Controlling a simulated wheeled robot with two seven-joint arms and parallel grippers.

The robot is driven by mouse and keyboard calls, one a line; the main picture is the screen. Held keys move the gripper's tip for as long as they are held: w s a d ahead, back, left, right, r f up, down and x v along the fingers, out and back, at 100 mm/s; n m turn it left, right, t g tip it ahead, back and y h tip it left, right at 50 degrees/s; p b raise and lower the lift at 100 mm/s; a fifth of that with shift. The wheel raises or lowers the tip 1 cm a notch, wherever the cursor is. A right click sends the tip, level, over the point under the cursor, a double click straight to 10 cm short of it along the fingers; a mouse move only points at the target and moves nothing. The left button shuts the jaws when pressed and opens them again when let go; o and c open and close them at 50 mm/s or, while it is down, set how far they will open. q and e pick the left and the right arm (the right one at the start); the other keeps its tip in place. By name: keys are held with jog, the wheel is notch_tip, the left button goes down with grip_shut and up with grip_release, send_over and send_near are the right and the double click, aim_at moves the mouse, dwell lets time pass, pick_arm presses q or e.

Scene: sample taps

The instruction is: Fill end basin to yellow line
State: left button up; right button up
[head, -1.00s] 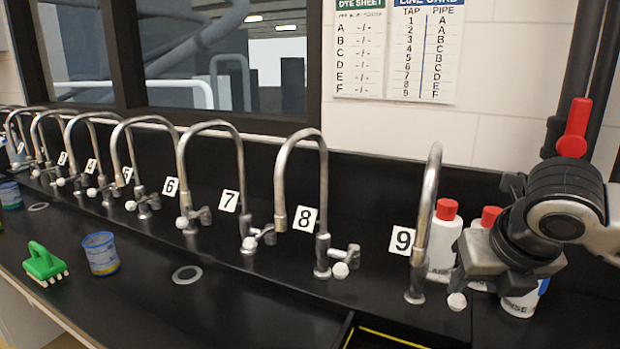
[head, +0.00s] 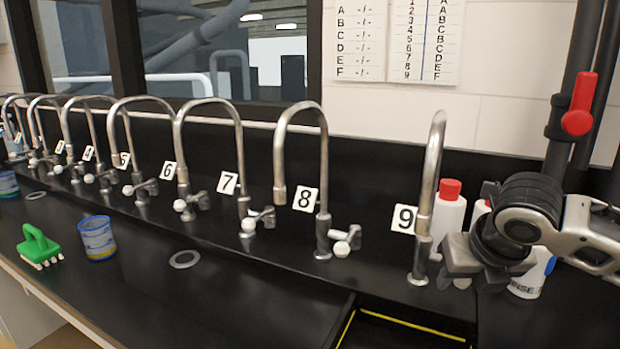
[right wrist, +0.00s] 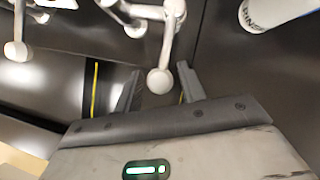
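The end basin (head: 408,340) is a black sink at the bottom of the head view, with a yellow line (head: 400,326) along its inner wall. Only its far part shows, and I see no water in it. Tap 9 (head: 433,170), a steel gooseneck beside the label 9 (head: 404,219), stands behind it. No stream shows from its spout. My right gripper (head: 447,264) is at the tap's base, to its right. In the right wrist view its fingers (right wrist: 158,88) are apart, with the white handle knob (right wrist: 160,81) between or just beyond their tips. My left gripper is out of view.
White bottles with red caps (head: 450,205) stand behind my right gripper. A red-handled valve (head: 578,105) is on the pipe at right. More numbered taps, such as tap 8 (head: 323,160), line the counter leftward. A blue cup (head: 97,238) and green brush (head: 40,247) stand at left.

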jog(key=shift+s+d+r+p, duration=0.15)
jog(key=shift+d+p, duration=0.85)
jog(key=shift+d, duration=0.65)
jog(key=shift+d+p, duration=0.8)
jog(key=shift+d, duration=0.7)
dwell(4.8)
